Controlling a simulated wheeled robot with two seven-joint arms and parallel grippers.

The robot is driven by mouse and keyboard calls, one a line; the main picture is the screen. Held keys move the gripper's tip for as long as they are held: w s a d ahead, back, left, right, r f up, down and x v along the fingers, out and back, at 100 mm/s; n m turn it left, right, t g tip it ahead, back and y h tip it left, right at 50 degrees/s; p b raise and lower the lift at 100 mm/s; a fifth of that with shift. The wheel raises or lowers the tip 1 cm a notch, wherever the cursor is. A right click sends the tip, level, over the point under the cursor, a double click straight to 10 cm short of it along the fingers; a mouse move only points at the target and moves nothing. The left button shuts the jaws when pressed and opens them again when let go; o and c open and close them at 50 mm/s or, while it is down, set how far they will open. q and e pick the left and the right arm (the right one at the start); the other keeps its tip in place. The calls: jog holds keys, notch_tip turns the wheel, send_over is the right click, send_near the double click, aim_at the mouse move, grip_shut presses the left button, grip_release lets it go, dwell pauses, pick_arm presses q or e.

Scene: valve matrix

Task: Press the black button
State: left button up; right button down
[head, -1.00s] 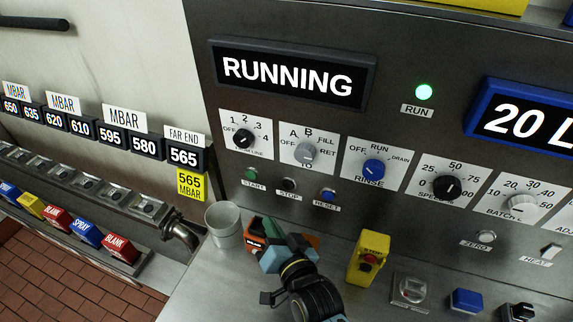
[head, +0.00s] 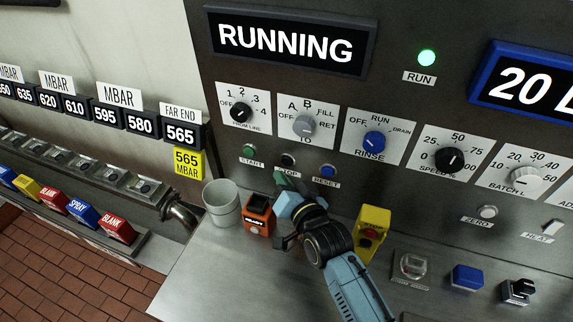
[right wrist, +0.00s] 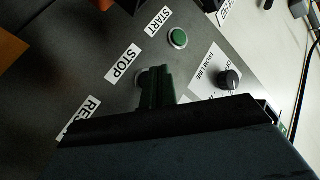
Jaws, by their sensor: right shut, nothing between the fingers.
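The black button (head: 288,160) is on the grey panel, above the STOP label (head: 289,172), between the green START button (head: 249,151) and the blue RESET button (head: 328,171). My right gripper (head: 281,180) is shut and empty, its fingertips just below the black button and over part of its label in the head view. In the right wrist view, the shut fingers (right wrist: 157,82) stand in front of the button's place beside the STOP label (right wrist: 124,64) and hide most of the button. I cannot tell whether they touch it. My left gripper is not in view.
An orange device (head: 258,212) and a grey cup (head: 222,204) stand on the steel ledge left of my right arm. A yellow box with a red button (head: 373,233) is close on its right. Knobs, such as the grey one (head: 303,125), sit above the buttons. The display (head: 287,43) reads RUNNING.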

aim_at(282, 162)
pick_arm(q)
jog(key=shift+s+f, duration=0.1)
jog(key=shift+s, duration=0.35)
pick_arm(e)
jog(key=shift+w+d, duration=0.3)
jog(key=shift+w, duration=0.4)
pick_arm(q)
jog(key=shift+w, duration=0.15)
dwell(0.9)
pick_arm(e)
jog(key=shift+w+r, duration=0.1)
jog(key=shift+w+d, duration=0.15)
jog(key=shift+w, duration=0.1)
jog(key=shift+w+d, duration=0.2)
jog(key=shift+w, duration=0.25)
dwell(0.8)
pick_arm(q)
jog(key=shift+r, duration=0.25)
pick_arm(e)
jog(key=shift+s, duration=0.15)
pick_arm(q)
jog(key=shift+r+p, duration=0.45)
jog(key=shift+p, duration=0.2)
pick_arm(e)
jog(key=shift+s+a, duration=0.35)
jog(key=shift+s, duration=0.35)
